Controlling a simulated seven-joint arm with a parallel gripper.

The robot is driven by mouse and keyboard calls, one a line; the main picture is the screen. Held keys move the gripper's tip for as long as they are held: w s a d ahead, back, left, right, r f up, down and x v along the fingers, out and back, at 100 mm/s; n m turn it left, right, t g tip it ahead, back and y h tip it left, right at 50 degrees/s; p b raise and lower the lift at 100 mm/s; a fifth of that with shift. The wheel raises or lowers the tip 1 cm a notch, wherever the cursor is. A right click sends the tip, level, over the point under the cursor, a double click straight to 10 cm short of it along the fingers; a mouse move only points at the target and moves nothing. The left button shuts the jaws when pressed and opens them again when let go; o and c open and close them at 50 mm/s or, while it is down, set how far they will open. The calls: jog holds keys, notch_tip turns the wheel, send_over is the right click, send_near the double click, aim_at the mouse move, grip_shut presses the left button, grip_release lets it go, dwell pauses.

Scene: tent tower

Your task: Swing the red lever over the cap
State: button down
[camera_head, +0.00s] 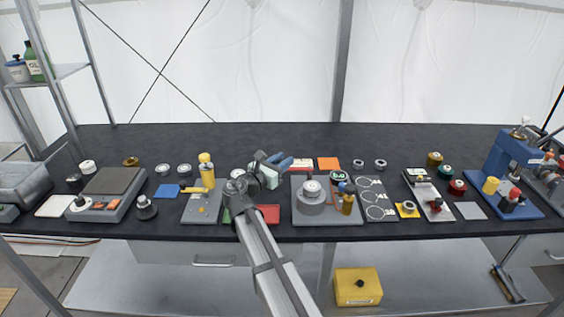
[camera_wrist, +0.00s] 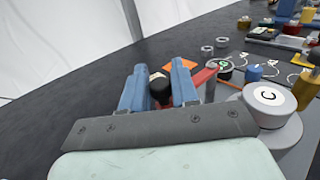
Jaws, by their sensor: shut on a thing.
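My gripper (camera_head: 279,160) is over the middle of the bench, behind and left of the grey fixture. In the wrist view its blue fingers (camera_wrist: 158,76) are shut on a black knob (camera_wrist: 160,89). A red bar, seemingly the red lever (camera_wrist: 204,77), shows just right of the fingers; its join to the knob is hidden. The white cap marked C (camera_wrist: 267,96) sits on a grey cylinder, right of the fingers and apart from them. The cap also shows in the head view (camera_head: 312,186). The lever does not visibly lie over the cap.
The fixture's grey base (camera_head: 335,218) also carries a small blue part and a brass part (camera_head: 348,204). An orange card (camera_head: 328,163) lies behind. The bench's back strip is clear.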

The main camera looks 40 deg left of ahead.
aim_at(310, 189)
jog(key=shift+s+d+n+g+y, duration=0.3)
jog(key=shift+d+n+g+y, duration=1.15)
jog(key=shift+n+g+y, duration=0.65)
jog(key=shift+s+d+n+g+y, duration=0.35)
jog(key=shift+d+n+g+y, duration=1.3)
jog(key=shift+y, duration=1)
jog(key=shift+s+d+n+g+y, duration=0.3)
jog(key=shift+d+n+g+y, duration=1.05)
jog(key=shift+n+y, duration=0.9)
jog(key=shift+w+d+n+g+y, duration=0.4)
jog(key=shift+n+g, duration=0.35)
jog(key=shift+g, duration=0.45)
jog(key=shift+w+d+n+g+y, duration=0.1)
jog(key=shift+d+n+g+y, duration=0.1)
jog(key=shift+d+n+g, duration=0.75)
jog(key=shift+w+d+n+g+y, duration=0.1)
jog(key=shift+w+n+g+y, duration=0.3)
jog(key=shift+g, duration=1.05)
jog(key=shift+s, duration=0.2)
jog(key=c, duration=1)
grip_release()
jog(key=shift+d, duration=0.1)
